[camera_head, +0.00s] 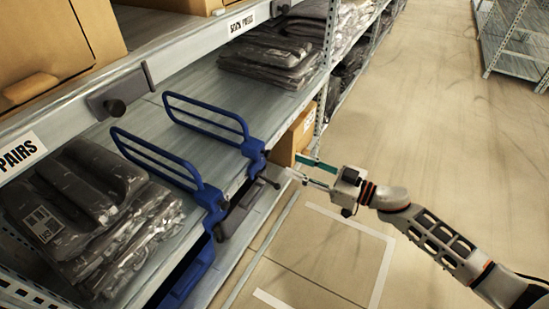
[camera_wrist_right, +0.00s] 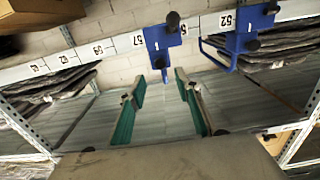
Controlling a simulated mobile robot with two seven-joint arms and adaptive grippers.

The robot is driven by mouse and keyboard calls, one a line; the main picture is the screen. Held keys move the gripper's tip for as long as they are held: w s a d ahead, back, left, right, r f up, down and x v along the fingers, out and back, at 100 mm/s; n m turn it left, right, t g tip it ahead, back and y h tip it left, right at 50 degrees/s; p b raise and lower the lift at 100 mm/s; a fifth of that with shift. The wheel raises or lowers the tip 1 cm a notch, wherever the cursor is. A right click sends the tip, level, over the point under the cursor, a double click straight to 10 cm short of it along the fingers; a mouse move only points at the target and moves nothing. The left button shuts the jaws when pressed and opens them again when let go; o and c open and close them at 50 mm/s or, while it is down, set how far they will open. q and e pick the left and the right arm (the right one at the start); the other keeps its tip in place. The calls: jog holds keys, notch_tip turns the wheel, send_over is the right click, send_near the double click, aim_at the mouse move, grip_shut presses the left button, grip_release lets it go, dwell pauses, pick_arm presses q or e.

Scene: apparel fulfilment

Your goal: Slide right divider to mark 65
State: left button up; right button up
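The right divider is a blue wire loop (camera_head: 207,115) standing on the shelf, with a blue clamp (camera_head: 254,150) at the front edge. My right gripper (camera_head: 300,170) is just in front of this clamp. In the right wrist view its two green-lined fingers (camera_wrist_right: 160,108) are wide apart with nothing between them. A blue clamp with a black knob (camera_wrist_right: 164,40) shows ahead of the gap, apparently the right divider's. A second blue divider (camera_head: 165,160) stands to the left; it seems to be the one at the right of the wrist view (camera_wrist_right: 248,42). My left gripper is not in view.
Bagged dark garments (camera_head: 95,210) lie left of the dividers, and more (camera_head: 268,58) lie beyond the right one. A cardboard box (camera_head: 293,138) is below the shelf. The aisle floor is clear.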

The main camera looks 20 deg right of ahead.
aim_at(269, 154)
jog(key=b+x, duration=0.1)
jog(key=x, duration=0.5)
jog(key=shift+w+a, duration=0.15)
jog(key=shift+w+a+r, duration=0.2)
jog(key=shift+w+a, duration=0.2)
jog(key=shift+w, duration=0.25)
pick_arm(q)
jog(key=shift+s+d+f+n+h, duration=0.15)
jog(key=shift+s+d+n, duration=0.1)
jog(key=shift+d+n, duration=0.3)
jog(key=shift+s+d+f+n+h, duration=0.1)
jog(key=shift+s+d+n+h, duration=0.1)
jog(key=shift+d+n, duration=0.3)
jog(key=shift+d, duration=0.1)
pick_arm(e)
jog(key=shift+c, duration=0.3)
grip_shut()
